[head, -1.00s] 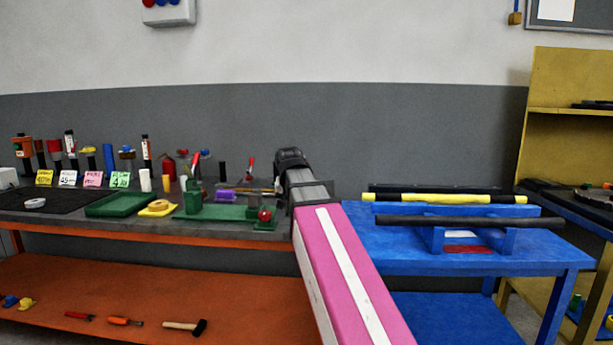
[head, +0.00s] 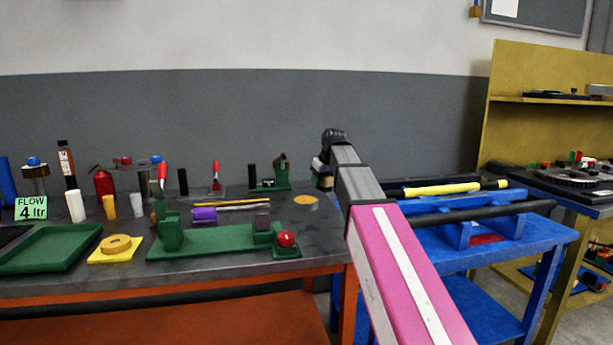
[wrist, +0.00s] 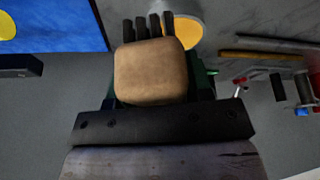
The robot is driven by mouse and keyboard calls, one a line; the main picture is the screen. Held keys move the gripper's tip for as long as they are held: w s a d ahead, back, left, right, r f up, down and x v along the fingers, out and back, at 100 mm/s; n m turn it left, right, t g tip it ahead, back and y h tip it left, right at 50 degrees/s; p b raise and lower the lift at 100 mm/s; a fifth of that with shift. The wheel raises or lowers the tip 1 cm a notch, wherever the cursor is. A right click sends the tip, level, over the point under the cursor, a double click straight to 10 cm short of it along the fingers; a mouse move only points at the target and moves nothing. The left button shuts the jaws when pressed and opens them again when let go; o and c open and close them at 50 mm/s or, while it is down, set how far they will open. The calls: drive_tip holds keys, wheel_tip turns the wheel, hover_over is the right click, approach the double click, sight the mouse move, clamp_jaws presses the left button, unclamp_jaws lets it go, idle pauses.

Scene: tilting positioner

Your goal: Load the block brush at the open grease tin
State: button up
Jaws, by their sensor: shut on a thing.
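My gripper (head: 323,172) is at the end of my pink and grey arm, above the right end of the grey bench. In the wrist view it is shut on the block brush (wrist: 150,72), a tan rounded block with several black tufts pointing to the top of the picture. The jaws are mostly hidden behind the block. The open grease tin (head: 306,201) shows as a round orange-yellow surface on the bench, just left of and below my gripper. In the wrist view the tin (wrist: 188,27) lies just beyond the tufts; whether they touch it I cannot tell.
A green fixture (head: 215,241) with a red knob (head: 286,239), a green tray (head: 47,247) and a yellow plate with a ring (head: 115,246) lie further left. A blue table (head: 500,245) with bars stands right.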

sight(302, 198)
drive_tip(key=w+a+n, duration=0.1)
drive_tip(key=w+a, duration=0.1)
drive_tip(key=w+a+n+g+y, duration=0.1)
drive_tip(key=w+a+n, duration=0.3)
drive_tip(key=shift+w+a+f+y, duration=0.1)
drive_tip(key=shift+w+f+y, duration=0.05)
drive_tip(key=shift+f+y, duration=0.15)
drive_tip(key=shift+g, duration=0.3)
drive_tip(key=shift+f, duration=2.45)
drive_tip(key=shift+f, duration=0.6)
drive_tip(key=shift+r, duration=0.2)
drive_tip(key=shift+r, duration=3.35)
